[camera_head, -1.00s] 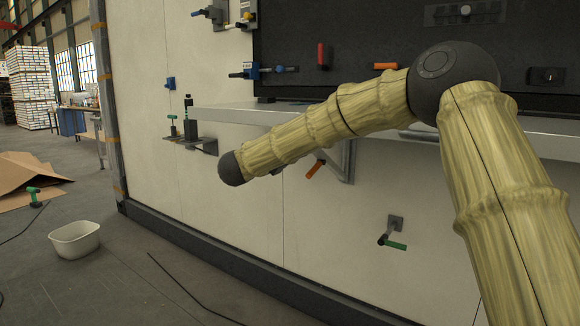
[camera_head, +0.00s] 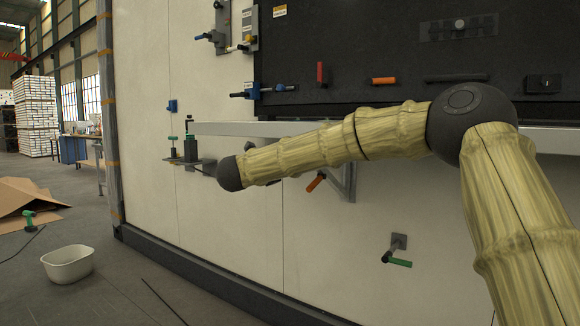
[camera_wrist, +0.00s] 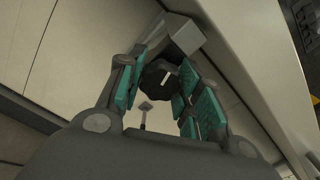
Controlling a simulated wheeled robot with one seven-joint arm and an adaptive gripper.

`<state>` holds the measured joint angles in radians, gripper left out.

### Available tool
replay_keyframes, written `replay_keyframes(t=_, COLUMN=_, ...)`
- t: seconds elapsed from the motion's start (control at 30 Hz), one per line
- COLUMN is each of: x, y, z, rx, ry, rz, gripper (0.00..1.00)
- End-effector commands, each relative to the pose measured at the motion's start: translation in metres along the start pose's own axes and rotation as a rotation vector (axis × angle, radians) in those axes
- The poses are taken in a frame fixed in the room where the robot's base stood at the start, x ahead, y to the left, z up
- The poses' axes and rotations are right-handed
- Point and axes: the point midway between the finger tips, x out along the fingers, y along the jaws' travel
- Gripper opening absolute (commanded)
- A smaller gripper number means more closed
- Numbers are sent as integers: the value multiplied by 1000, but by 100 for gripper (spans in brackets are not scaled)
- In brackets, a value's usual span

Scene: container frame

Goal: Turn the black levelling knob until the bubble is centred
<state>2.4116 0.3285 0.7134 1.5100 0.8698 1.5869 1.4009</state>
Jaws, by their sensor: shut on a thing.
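The black knob (camera_wrist: 158,76), scalloped and with a white mark on its face, sits between the teal pads of my gripper (camera_wrist: 160,88) in the wrist view. My gripper is shut on it, with pads on both sides. A grey block (camera_wrist: 184,35) stands just behind the knob. I cannot make out a bubble in either view.
A grey shelf (camera_head: 228,129) runs along the wall behind my arm. Left of it is a small ledge (camera_head: 188,162) with green-topped parts. An orange handle (camera_head: 316,182) and a green-handled lever (camera_head: 398,263) sit below. A white tub (camera_head: 67,278) stands on the floor.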

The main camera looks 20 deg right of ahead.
Motion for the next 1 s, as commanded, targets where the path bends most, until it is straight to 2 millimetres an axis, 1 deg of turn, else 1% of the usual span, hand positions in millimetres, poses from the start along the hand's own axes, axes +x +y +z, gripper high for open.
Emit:
replay_keyframes(t=0.27, x=0, y=1, z=-1, rx=-1, ry=1, rz=2, gripper=11)
replay_keyframes(t=0.3, x=0, y=1, z=-1, rx=-2, ry=1, rz=2, gripper=38)
replay_keyframes(t=0.37, x=0, y=1, z=-1, rx=-2, ry=1, rz=2, gripper=49)
replay_keyframes(t=0.4, x=0, y=1, z=-1, rx=-2, ry=1, rz=1, gripper=57)
replay_keyframes(t=0.77, x=-1, y=0, z=0, rx=-1, ry=0, rz=0, gripper=57)
replay_keyframes(t=0.87, x=-8, y=0, z=0, rx=-1, ry=-1, rz=2, gripper=57)
replay_keyframes(t=1.0, x=-27, y=0, z=0, rx=-1, ry=-1, rz=1, gripper=57)
